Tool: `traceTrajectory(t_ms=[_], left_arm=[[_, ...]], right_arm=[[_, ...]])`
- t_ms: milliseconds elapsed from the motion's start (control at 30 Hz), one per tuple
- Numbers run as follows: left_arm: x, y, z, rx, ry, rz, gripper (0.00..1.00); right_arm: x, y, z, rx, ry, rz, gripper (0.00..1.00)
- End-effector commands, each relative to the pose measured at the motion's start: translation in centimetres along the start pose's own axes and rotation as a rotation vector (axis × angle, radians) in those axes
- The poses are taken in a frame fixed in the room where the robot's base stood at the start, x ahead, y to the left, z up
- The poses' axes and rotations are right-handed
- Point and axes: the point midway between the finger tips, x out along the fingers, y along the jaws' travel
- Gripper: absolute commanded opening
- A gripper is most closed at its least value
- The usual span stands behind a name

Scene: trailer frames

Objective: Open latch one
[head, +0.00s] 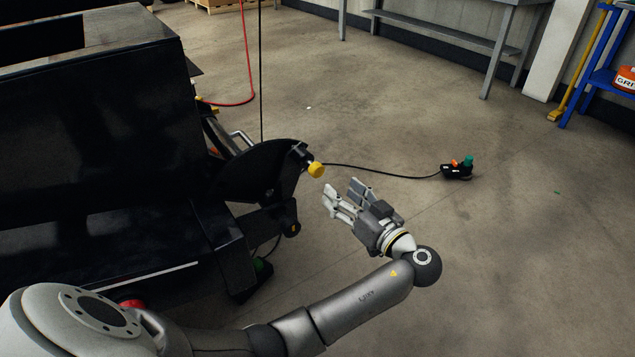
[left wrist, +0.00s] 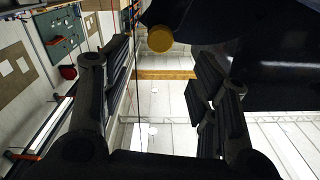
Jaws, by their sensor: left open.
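A black latch mechanism (head: 250,172) with a yellow knob (head: 316,170) sticks out from the right side of a large black frame. My left gripper (head: 343,194) is open and empty, just below and to the right of the yellow knob, apart from it. In the left wrist view the two fingers (left wrist: 158,85) stand wide apart. The yellow knob (left wrist: 160,39) shows there beyond the fingertips, near the top middle, beside a dark part of the frame. My right gripper is not in view.
The large black frame (head: 90,140) fills the left side. A small black control box (head: 457,171) with green and orange parts lies on the floor at the end of a cable. A grey bench (head: 450,35) and a blue rack (head: 597,70) stand behind.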

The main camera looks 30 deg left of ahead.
Motion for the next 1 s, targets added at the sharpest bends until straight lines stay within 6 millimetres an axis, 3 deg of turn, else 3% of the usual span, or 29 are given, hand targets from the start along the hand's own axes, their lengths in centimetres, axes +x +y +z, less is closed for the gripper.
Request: traceTrajectory(t_ms=[600,1000], left_arm=[[9.6,0.0,0.0,-0.001,0.002,-0.003,0.55],[10.7,-0.1,-0.1,0.000,0.000,-0.002,0.55]], right_arm=[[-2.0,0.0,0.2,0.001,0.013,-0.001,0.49],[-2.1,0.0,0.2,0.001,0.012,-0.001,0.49]])
